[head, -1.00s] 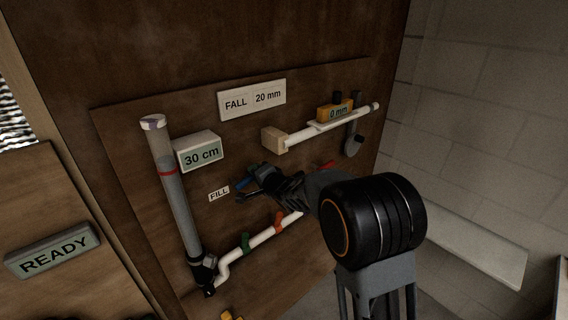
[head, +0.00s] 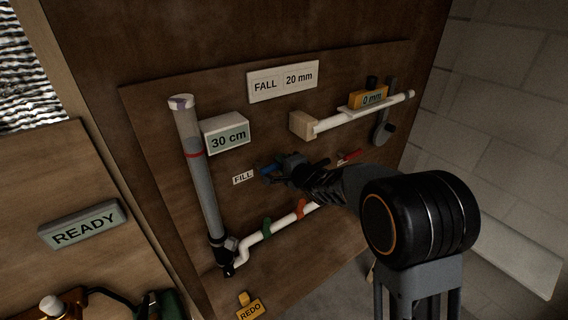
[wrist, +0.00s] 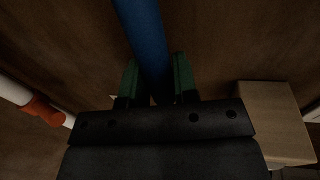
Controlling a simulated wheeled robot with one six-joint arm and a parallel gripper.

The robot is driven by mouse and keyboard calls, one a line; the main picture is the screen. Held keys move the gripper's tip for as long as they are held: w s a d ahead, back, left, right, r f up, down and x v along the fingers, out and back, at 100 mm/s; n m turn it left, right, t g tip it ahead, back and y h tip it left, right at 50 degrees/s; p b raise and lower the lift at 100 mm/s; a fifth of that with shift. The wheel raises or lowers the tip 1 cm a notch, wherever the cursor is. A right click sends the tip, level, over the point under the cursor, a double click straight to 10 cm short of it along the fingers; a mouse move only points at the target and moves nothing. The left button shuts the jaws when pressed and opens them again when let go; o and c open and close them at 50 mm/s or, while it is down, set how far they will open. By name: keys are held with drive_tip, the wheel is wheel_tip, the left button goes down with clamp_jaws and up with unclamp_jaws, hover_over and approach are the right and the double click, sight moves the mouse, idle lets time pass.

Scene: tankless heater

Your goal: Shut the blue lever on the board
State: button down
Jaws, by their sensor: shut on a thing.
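The blue lever (head: 267,170) is on the brown board (head: 150,120), just right of the FILL label (head: 243,178). My gripper (head: 279,170) is at the lever, and my arm hides much of it in the head view. In the wrist view the blue lever (wrist: 146,40) runs from the top edge down between the two green fingertips of my gripper (wrist: 157,85). The fingers are closed around it, one on each side. The lever's pivot cannot be made out.
A clear tube (head: 204,190) and a 30 cm display (head: 227,134) stand left. A white pipe (head: 287,222) with green and orange handles runs below. A red handle (head: 350,157) is right of my gripper. A wooden block (head: 303,124) holds the upper pipe.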

drive_tip(key=shift+f, duration=0.15)
drive_tip(key=c, duration=0.9)
unclamp_jaws()
drive_tip(key=b+v, duration=0.1)
drive_tip(key=v, duration=1.2)
drive_tip(key=shift+s, duration=0.4)
drive_tip(key=shift+d, duration=0.15)
